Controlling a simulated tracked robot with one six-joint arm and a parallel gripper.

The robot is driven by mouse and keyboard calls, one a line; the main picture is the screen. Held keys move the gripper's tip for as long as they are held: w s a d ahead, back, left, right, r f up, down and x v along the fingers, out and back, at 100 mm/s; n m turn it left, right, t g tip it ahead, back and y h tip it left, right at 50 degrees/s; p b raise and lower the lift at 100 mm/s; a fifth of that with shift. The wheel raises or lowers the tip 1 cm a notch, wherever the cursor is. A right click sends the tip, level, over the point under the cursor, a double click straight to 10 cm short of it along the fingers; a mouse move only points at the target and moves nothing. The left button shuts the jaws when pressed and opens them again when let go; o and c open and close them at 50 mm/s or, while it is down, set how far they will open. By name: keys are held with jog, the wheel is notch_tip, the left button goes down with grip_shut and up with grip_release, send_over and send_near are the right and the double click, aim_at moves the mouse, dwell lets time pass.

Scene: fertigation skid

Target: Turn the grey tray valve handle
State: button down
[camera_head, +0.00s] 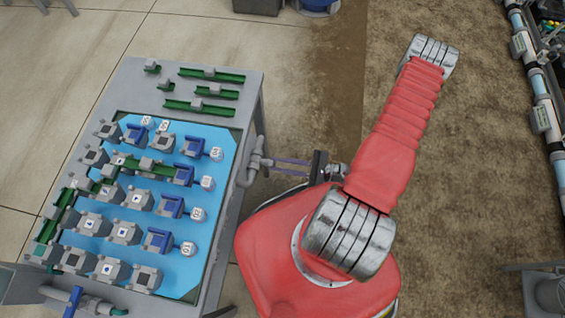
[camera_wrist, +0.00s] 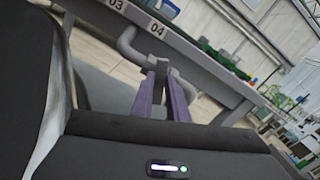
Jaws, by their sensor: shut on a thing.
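The grey tray valve (camera_head: 253,165) sticks out from the right side of the grey tray table. Its bent grey pipe also shows in the wrist view (camera_wrist: 128,42). My gripper (camera_head: 274,161) reaches in from the right, with two purple fingers pointing at the valve. In the wrist view the fingertips (camera_wrist: 161,76) close on the sides of the grey handle (camera_wrist: 161,65). The fingers hide part of the handle, so its exact angle is hard to tell.
The tray table (camera_head: 228,200) carries a blue tray (camera_head: 215,150) with several grey and blue valves and numbered caps. Another blue-handled valve (camera_head: 75,300) is at its front left. A pipe rack (camera_head: 540,90) stands at the far right. Brown floor between is clear.

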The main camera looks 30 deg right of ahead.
jog(key=shift+s+a+f+n, duration=0.1)
jog(key=shift+f+n, duration=0.05)
jog(key=shift+n, duration=2)
jog(key=shift+s+a+f+n, duration=0.1)
jog(key=shift+s+a+n, duration=0.05)
jog(key=shift+n, duration=1.95)
jog(key=shift+s+a+f+n, duration=0.1)
jog(key=shift+f+n, duration=0.05)
jog(key=shift+n, duration=2)
jog(key=c, duration=1.7)
grip_release()
jog(key=shift+w+d, duration=0.1)
jog(key=shift+d, duration=0.1)
